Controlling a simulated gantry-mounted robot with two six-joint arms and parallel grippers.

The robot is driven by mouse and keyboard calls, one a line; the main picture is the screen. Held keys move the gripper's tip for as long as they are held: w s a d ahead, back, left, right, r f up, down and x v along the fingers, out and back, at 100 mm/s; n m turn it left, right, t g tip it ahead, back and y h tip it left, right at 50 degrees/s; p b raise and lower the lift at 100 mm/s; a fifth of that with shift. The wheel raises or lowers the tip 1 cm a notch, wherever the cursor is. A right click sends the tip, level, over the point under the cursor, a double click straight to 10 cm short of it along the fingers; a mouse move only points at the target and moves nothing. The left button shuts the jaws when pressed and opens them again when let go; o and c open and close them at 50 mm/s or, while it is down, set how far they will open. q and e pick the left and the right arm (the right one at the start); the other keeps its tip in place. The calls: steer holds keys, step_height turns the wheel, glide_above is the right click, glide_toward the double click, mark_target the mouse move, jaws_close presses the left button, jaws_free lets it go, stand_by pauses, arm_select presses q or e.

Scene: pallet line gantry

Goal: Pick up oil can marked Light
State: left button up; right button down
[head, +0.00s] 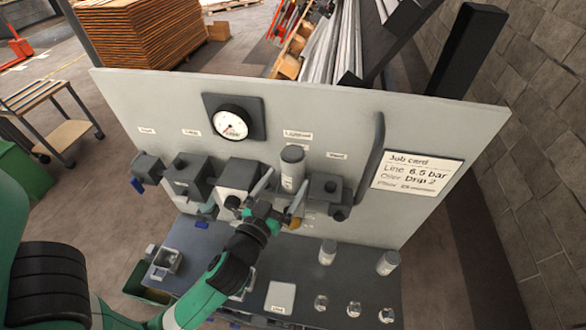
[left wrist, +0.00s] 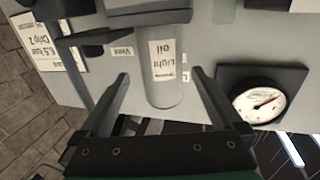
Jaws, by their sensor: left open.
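The oil can marked Light (head: 292,162) is a pale grey cylinder upright at the panel, in the row of fittings. In the left wrist view this can (left wrist: 166,93) appears upside down, its label reading "Light oil". My left gripper (head: 280,194) is open in front of the can, its fingers pointing toward the panel. In the left wrist view the open fingers (left wrist: 160,76) lie to either side of the can's outline, with visible gaps. I cannot tell how far the can reaches between them. My right gripper is not in view.
The grey panel (head: 420,125) carries a gauge (head: 231,125), a job card (head: 417,173), dark blocks and a curved black handle (head: 370,158). Two pale cylinders (head: 327,252) (head: 387,262) and several small clear cups stand on the dark bench (head: 370,285) below.

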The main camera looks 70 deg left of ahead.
mark_target(287, 177)
arm_select(q)
steer(key=p+x, duration=0.2)
steer(key=x, duration=0.3)
steer(key=shift+s+a, duration=0.1)
steer(key=shift+a+f, duration=0.1)
jaws_close()
step_height(287, 177, up, 10)
steer(key=shift+r+p, duration=0.1)
steer(key=shift+p, duration=1.1)
